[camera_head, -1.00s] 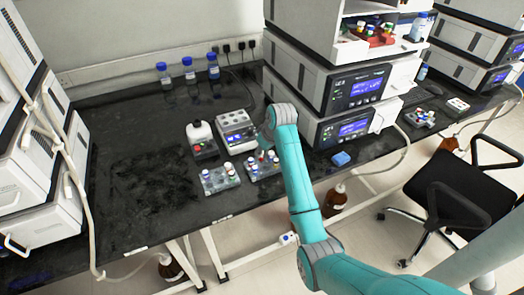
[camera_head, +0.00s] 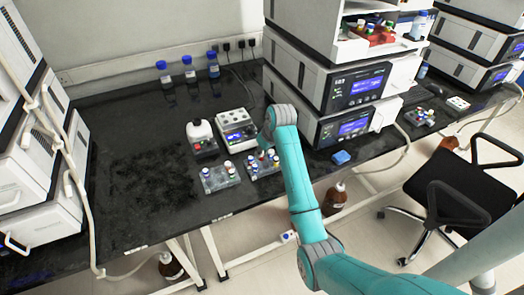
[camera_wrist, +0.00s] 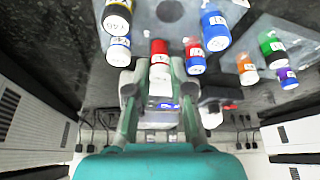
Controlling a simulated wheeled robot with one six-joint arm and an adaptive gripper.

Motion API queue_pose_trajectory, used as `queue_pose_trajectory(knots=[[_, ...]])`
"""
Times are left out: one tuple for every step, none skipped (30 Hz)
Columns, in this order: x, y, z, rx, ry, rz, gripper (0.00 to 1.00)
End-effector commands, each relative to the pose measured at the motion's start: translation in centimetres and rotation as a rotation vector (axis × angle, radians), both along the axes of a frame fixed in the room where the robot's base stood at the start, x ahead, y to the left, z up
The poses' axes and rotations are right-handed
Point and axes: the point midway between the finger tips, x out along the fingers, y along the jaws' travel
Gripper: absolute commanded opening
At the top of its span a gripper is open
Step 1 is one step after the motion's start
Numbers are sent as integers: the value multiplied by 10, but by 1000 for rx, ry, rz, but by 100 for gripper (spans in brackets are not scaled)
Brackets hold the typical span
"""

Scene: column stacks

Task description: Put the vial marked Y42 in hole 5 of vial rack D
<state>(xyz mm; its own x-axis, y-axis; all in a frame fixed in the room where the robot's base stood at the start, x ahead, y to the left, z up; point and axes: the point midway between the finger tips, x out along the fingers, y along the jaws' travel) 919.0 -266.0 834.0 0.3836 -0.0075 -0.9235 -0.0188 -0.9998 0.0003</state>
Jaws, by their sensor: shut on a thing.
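In the wrist view my gripper (camera_wrist: 160,100) is shut on a red-capped vial (camera_wrist: 160,65) with a white label; its marking is not readable. In the head view my gripper is mostly hidden behind my arm, at the right-hand clear vial rack (camera_head: 262,171). Capped vials stand around the held one in the wrist view: a yellow-and-black one (camera_wrist: 118,20), a blue one (camera_wrist: 215,30) and another red one (camera_wrist: 194,55). I cannot tell whether the held vial is still seated in a hole. The left-hand clear rack (camera_head: 222,184) also holds several vials. Rack letters and hole numbers are unreadable.
A white-capped bottle (camera_head: 201,135) and a white block with round wells (camera_head: 236,128) stand behind the racks. Instrument stacks (camera_head: 345,95) rise close on the right. A blue item (camera_head: 341,157) lies near the front edge. The bench's left part (camera_head: 140,185) is clear.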

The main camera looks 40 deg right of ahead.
Motion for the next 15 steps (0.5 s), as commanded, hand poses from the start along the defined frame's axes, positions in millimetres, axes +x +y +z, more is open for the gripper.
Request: queue_pose_trajectory(knots=[[0, 0, 0, 0, 0, 0, 3], [0, 0, 0, 0, 0, 0, 3], [0, 0, 0, 0, 0, 0, 3], [0, 0, 0, 0, 0, 0, 3], [0, 0, 0, 0, 0, 0, 3], [0, 0, -1, 0, 0, 0, 3], [0, 0, -1, 0, 0, 0, 3], [0, 0, -1, 0, 0, 0, 3], [0, 0, -2, 0, 0, 0, 3], [0, 0, -3, 0, 0, 0, 3], [0, 0, -4, 0, 0, 0, 3], [0, 0, -5, 0, 0, 0, 3], [0, 0, -5, 0, 0, 0, 3], [0, 0, -6, 0, 0, 0, 3], [0, 0, -7, 0, 0, 0, 3]])
